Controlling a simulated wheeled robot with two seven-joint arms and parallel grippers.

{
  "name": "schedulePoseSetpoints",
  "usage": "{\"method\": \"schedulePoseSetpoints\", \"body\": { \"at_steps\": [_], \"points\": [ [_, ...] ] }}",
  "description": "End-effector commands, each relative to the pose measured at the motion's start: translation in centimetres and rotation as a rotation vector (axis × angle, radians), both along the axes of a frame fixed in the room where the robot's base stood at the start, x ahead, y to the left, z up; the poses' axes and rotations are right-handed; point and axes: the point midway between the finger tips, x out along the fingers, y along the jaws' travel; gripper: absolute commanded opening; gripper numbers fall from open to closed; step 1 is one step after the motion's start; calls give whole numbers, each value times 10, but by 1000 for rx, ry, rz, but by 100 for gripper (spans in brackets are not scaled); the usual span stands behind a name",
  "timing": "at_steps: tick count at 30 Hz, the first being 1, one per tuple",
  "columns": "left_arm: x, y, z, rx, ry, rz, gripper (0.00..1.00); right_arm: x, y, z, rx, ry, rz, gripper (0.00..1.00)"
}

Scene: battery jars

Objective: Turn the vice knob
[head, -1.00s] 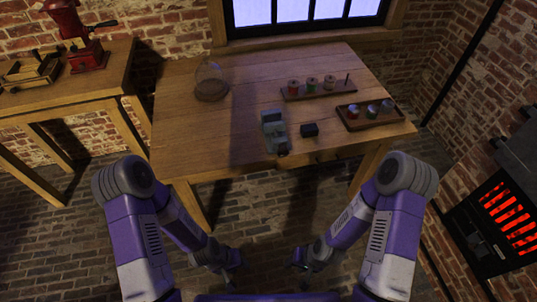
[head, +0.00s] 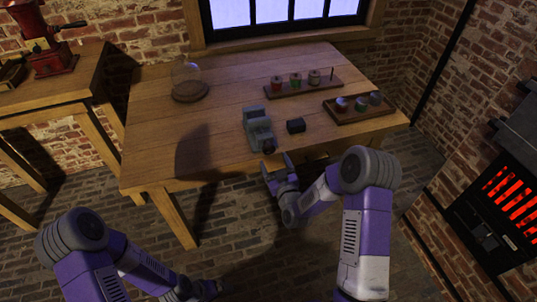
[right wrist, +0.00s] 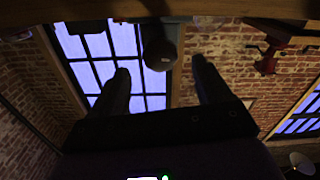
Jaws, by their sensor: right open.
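The grey-green vice (head: 257,124) stands near the front edge of the wooden table. Its dark round knob (head: 269,146) faces the front edge; it also shows in the right wrist view (right wrist: 160,54), near the top centre. My right gripper (head: 275,161) is open and empty, just in front of the knob at the table's front edge. In the right wrist view the knob appears between its two spread fingertips, and I see no contact. My left gripper (head: 207,290) is low at the bottom of the head view, away from the table; its jaws are unclear.
A tray of jars (head: 337,116) and a rack with spools (head: 280,94) stand farther right and back. A glass dome (head: 188,82) is at the back left. The table's left front is clear.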

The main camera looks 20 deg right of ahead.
Motion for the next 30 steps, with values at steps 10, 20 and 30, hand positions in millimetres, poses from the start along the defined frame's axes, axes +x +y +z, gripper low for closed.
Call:
{"method": "schedulePoseSetpoints", "body": {
  "at_steps": [10,20,30],
  "points": [
    [0,0,-10,0,0,0,100,49,2,1,-1,-7,-1,77],
    [0,0,-15,0,0,0,100,72,3,1,0,-3,-1,77],
    [0,0,-15,0,0,0,100,72,2,1,0,-2,-1,60]
  ]
}}
